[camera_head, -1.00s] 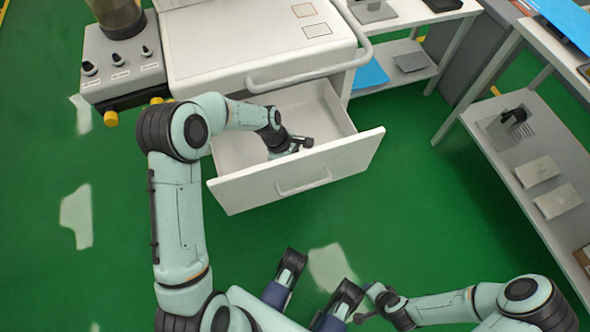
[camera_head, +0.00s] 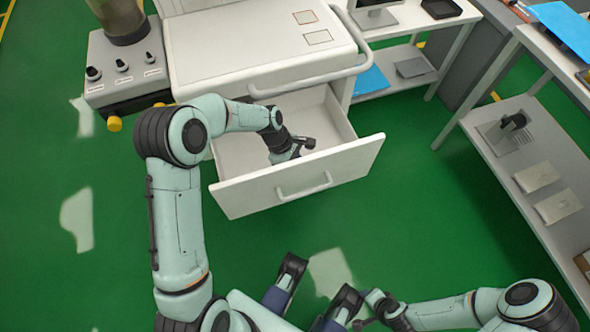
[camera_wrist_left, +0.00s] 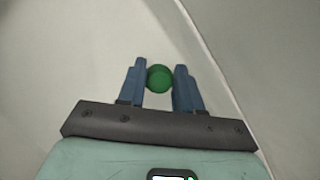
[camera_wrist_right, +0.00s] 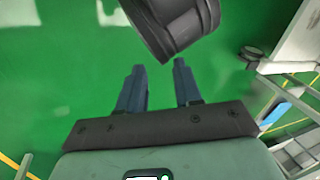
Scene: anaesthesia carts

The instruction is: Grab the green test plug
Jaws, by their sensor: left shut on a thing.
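The green test plug (camera_wrist_left: 160,77) is a small round green piece in the left wrist view, between the blue fingers of my left gripper (camera_wrist_left: 160,83). The fingers are shut on it, one on each side. In the head view my left arm reaches into the open white drawer (camera_head: 237,169), and the plug is hidden there behind my wrist. My right gripper (camera_wrist_right: 160,88) is open and empty in the right wrist view, with green floor behind it.
The drawer belongs to a white cart (camera_head: 240,50); its front panel and handle (camera_head: 305,187) stand out over the green floor. A shelf unit (camera_head: 530,160) with several items stands at the right. Floor between is free.

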